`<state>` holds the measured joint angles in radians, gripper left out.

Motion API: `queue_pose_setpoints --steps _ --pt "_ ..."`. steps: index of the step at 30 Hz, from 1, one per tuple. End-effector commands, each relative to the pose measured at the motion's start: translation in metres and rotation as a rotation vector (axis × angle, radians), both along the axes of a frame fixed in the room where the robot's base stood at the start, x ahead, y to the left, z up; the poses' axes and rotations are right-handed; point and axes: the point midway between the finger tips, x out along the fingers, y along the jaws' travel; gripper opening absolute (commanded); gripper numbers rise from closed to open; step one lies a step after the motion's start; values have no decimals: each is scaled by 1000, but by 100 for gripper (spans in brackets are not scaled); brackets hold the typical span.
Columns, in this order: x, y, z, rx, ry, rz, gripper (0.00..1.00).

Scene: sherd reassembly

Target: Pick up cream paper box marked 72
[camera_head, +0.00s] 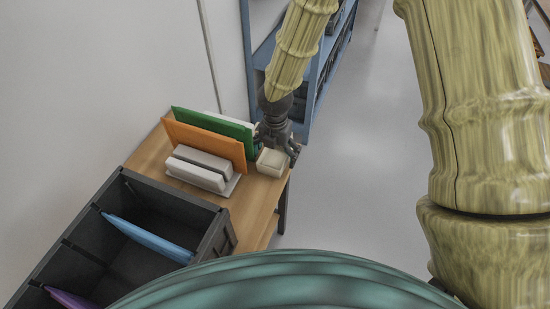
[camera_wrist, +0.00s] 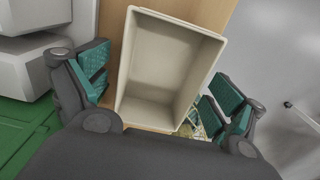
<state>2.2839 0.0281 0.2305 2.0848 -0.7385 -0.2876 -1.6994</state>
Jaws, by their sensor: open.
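The cream paper box (camera_head: 271,163) stands at the right end of the wooden table, open at the top. In the wrist view the cream box (camera_wrist: 165,62) looks empty, and its inner walls and floor show. No 72 can be read on it in either view. My gripper (camera_head: 278,146) is over the box's far side, pointing down. In the wrist view the open gripper (camera_wrist: 160,88) has one finger to the left of the box and one to the right. The box lies between the fingers, and I cannot tell whether they touch it.
A grey-white block (camera_head: 199,169) lies left of the box. Orange (camera_head: 205,142) and green (camera_head: 222,127) panels stand behind it. A dark divided crate (camera_head: 214,236) is at the near left. Blue shelving (camera_head: 312,85) stands behind. The table edge is close on the box's right, with open floor beyond.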

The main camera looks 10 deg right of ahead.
Motion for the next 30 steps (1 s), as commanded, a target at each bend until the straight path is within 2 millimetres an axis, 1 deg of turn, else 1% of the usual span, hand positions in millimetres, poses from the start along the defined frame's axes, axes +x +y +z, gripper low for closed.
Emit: queue_pose_setpoints --steps 4,5,9,12,23,26,29,30 --pt "0 0 0 0 0 0 95" --pt "0 0 0 0 0 0 91" --pt "0 0 0 0 0 0 65" --pt "0 0 0 0 0 0 50" --pt "0 0 2 1 -1 0 50" --pt "1 0 9 2 -3 0 50" --pt "1 1 21 2 -3 0 50" --pt "1 0 28 3 -3 0 50"
